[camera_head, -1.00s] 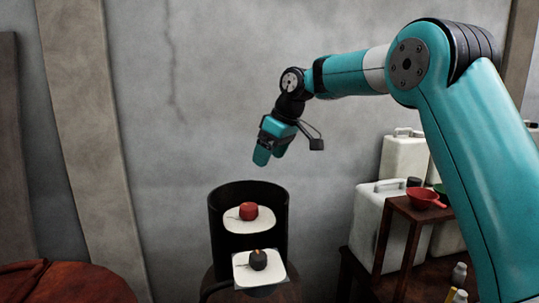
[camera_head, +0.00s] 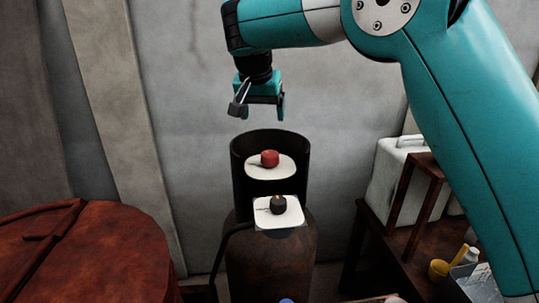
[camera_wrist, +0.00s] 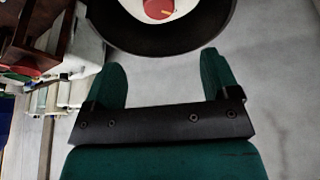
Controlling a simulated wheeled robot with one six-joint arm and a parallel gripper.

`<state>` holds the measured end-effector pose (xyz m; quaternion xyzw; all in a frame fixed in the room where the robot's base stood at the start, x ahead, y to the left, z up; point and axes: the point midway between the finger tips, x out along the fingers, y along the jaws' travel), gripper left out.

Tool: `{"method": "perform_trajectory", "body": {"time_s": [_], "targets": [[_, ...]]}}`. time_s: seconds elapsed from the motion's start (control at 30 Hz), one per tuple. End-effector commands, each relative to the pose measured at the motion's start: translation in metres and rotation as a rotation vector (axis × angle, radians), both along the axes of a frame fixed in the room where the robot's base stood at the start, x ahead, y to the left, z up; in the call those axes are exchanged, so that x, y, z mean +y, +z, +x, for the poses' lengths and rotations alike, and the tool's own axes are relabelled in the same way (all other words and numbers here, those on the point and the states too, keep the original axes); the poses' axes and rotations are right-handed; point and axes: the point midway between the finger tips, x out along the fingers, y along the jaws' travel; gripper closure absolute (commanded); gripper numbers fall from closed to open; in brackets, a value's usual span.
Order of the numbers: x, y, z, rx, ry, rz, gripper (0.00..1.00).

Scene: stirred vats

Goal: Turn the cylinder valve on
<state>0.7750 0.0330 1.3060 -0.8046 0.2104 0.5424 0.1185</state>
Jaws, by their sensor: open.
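A red knob (camera_head: 269,158) sits on a white plate (camera_head: 258,173) inside a dark, open-fronted collar (camera_head: 240,150) on top of a rusty brown cylinder (camera_head: 270,262). A black knob (camera_head: 277,205) sits on a second white plate (camera_head: 265,220) lower and nearer. My gripper (camera_head: 262,112) hangs above the collar, fingers pointing down, apart from everything. In the wrist view my gripper (camera_wrist: 166,75) has its two teal fingers spread with nothing between them. The red knob (camera_wrist: 158,8) and the collar's dark rim (camera_wrist: 165,45) show at the top edge there.
A rusty red drum (camera_head: 85,255) stands at the left. White jerrycans (camera_head: 398,165) and a brown wooden stand (camera_head: 425,170) are at the right, with a yellow item (camera_head: 438,269) and other small items on a low table. A dark hose (camera_head: 222,255) runs down beside the cylinder.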

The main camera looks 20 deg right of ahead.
Motion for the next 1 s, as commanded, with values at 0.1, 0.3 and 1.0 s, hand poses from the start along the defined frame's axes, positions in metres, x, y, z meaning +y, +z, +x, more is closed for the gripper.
{"method": "perform_trajectory", "body": {"time_s": [0.1, 0.3, 1.0], "targets": [[-0.007, -0.023, 0.007, 0.005, 0.0, -0.003, 0.19], [-0.017, -0.065, 0.022, 0.006, 0.0, 0.0, 0.19], [-0.033, -0.145, 0.05, 0.001, 0.003, 0.001, 0.19]]}}
